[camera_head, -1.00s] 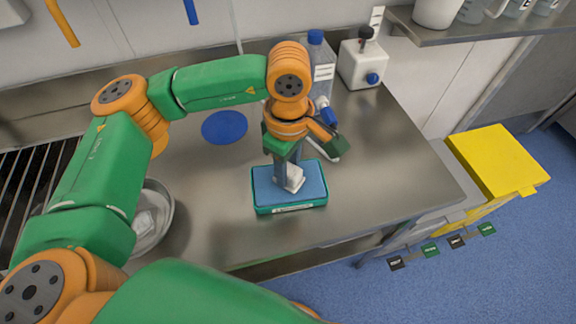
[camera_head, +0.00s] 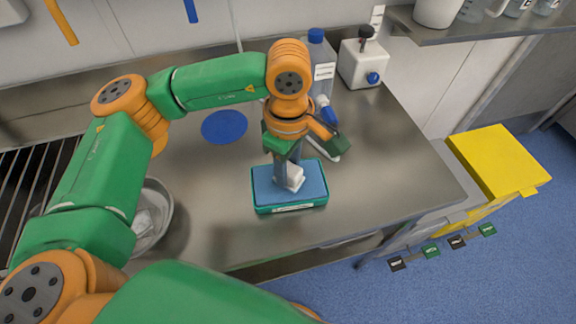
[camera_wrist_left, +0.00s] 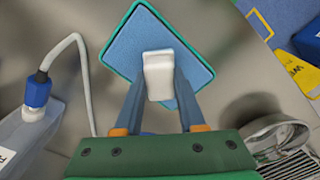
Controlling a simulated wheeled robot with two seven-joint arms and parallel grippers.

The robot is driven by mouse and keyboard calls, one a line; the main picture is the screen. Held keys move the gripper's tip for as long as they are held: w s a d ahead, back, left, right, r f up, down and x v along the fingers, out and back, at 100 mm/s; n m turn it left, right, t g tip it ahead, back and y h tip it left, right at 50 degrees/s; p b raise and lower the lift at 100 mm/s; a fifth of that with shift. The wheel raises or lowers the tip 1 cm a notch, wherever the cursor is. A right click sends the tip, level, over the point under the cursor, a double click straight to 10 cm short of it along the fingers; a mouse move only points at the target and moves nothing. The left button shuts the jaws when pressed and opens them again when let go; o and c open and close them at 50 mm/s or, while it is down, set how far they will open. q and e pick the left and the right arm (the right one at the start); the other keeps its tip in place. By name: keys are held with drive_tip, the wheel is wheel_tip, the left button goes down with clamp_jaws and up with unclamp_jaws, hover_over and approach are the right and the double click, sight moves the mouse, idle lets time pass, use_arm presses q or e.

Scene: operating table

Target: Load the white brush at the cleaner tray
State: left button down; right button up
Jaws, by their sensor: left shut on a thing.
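The white brush (camera_head: 295,174) is at the blue pad of the green-rimmed cleaner tray (camera_head: 262,184) on the steel table. My left gripper (camera_head: 287,172) points down over the tray, shut on the white brush. In the left wrist view the white brush (camera_wrist_left: 158,74) stands between the two finger tips (camera_wrist_left: 160,88), with the blue-and-green tray (camera_wrist_left: 136,44) just beneath it. I cannot tell whether the brush touches the pad. My right gripper is not in view.
A blue-capped bottle (camera_head: 321,68) and a white dispenser (camera_head: 362,64) stand at the back. A flat blue disc (camera_head: 224,127) lies left of the gripper. A metal bowl (camera_head: 163,215) sits at left. The table right of the tray (camera_head: 390,180) is clear.

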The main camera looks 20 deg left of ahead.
use_arm(q)
drive_tip(key=shift+s, duration=0.1)
idle(0.4)
wheel_tip(320, 180, up, 7)
drive_tip(key=p, duration=0.4)
drive_tip(key=shift+p, duration=0.3)
idle(0.3)
